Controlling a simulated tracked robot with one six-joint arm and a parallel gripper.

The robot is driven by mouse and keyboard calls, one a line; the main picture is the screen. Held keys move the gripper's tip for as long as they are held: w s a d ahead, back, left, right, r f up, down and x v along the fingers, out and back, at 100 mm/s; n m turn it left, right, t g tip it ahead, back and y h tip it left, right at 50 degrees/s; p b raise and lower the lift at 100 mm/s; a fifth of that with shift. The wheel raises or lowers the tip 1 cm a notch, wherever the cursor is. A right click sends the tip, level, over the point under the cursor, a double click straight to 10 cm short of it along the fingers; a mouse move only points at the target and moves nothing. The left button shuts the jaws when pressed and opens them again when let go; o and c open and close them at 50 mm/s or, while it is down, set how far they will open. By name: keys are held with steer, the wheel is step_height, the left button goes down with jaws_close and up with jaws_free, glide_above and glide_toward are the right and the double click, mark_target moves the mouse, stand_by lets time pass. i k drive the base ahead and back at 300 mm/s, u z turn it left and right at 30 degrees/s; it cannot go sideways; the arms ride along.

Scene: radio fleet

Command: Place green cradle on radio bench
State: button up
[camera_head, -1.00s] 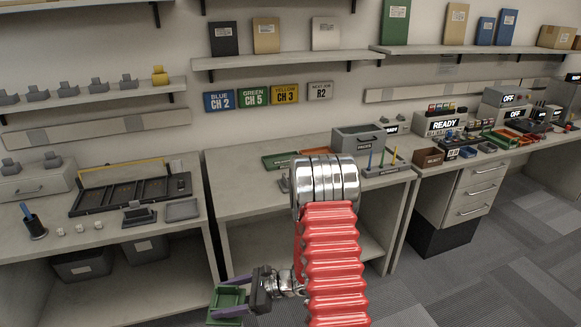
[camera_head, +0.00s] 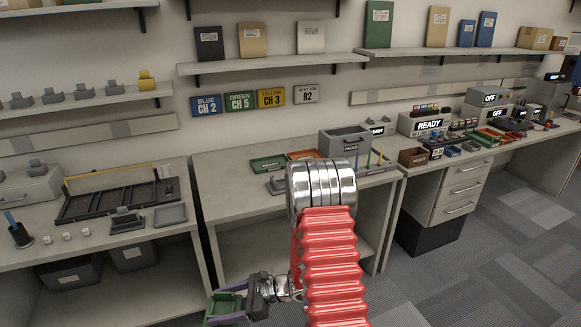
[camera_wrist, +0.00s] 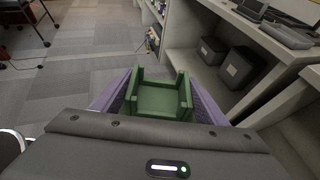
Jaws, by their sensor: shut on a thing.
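My gripper (camera_wrist: 160,96) is shut on the green cradle (camera_wrist: 160,100), with a purple finger on each side of it in the wrist view. The cradle is a small open-topped block with raised walls. In the head view the green cradle (camera_head: 222,304) and my gripper (camera_head: 228,300) are at the bottom, held out in front of the benches and below their tops. The middle bench (camera_head: 230,200) has a grey top. I cannot tell which bench is the radio bench.
The middle bench carries a green tray (camera_head: 268,164), an orange tray (camera_head: 301,155) and a grey drawer box (camera_head: 343,140). The left bench has a black divided tray (camera_head: 95,206). The right bench (camera_head: 465,158) is crowded with radio gear. Open carpet (camera_head: 480,270) lies at right.

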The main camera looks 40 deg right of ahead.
mark_target(231, 186)
steer(key=z, duration=0.05)
steer(key=i, duration=0.95)
steer(key=u, duration=0.1)
